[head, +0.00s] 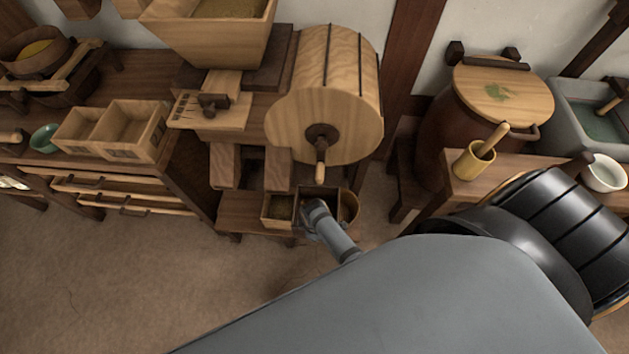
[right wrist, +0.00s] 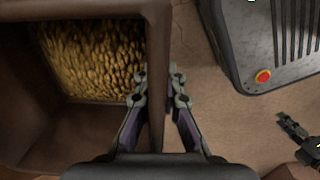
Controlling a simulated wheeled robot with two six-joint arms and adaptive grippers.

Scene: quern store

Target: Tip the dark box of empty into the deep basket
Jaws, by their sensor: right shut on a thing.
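The dark box (head: 333,192) stands at the foot of the wooden machine, beside a light box. In the right wrist view its brown wall (right wrist: 157,60) runs between the fingers of my right gripper (right wrist: 157,85), which is shut on that wall. Yellow-brown grain-like bits (right wrist: 95,55) lie inside it. In the head view my right gripper (head: 312,207) reaches down to the box and hides part of it.
The light box (head: 278,208) with brownish contents is close on the left. The wooden drum (head: 325,95) with its crank handle hangs above. A table with a wooden cup (head: 473,162) and a white bowl (head: 603,174) is at right. Floor is clear at lower left.

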